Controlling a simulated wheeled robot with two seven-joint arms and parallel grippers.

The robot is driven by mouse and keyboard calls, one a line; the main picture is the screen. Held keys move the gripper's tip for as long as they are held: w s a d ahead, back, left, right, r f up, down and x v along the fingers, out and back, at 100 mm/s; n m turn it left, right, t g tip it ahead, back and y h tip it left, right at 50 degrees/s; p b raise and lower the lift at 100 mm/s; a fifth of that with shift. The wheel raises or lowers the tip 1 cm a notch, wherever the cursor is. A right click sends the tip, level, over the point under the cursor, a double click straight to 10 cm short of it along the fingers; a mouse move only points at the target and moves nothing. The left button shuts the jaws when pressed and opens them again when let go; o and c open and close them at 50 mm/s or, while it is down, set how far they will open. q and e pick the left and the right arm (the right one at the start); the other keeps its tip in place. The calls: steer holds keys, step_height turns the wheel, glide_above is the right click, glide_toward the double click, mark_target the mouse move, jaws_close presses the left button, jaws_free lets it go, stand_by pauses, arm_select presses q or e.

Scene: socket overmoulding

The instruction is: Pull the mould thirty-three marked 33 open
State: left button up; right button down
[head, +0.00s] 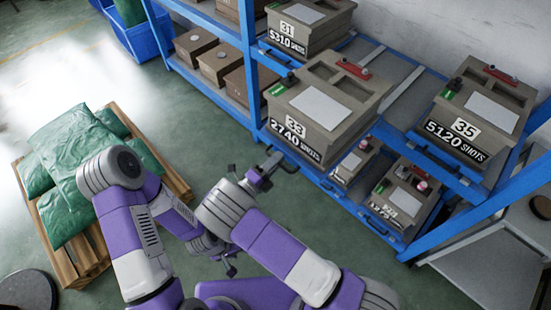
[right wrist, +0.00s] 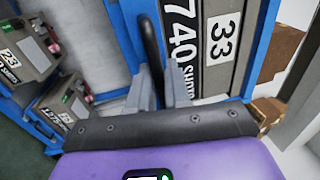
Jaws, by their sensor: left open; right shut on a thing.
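The mould 33 (head: 325,105) is a grey-brown block labelled 33 and 2740 SHOTS, with a red bar and a green tag on top. It sits on the blue rack, further forward than moulds 31 and 35. Its label panel (right wrist: 205,45) shows sideways in the right wrist view. My right gripper (head: 268,168) is shut on a dark handle (right wrist: 151,45) in front of the mould's label face; the fingers (right wrist: 158,88) also show in the right wrist view. My left gripper (head: 229,263) is open and empty, low and away from the rack.
Mould 31 (head: 308,22) and mould 35 (head: 483,108) stand on either side on the blue rack (head: 247,65). Smaller moulds (head: 403,190) sit on the level below. A pallet (head: 85,265) with green sacks (head: 70,165) stands at left. Floor between is clear.

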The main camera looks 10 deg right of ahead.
arm_select(q)
steer(key=shift+s+a+r, duration=0.15)
steer(key=shift+s+a, duration=0.1)
steer(key=shift+s, duration=0.2)
arm_select(e)
steer(key=v, duration=0.2)
steer(key=shift+s+a+r, duration=0.15)
steer(key=shift+s+a, duration=0.1)
steer(key=c, duration=1.3)
jaws_free()
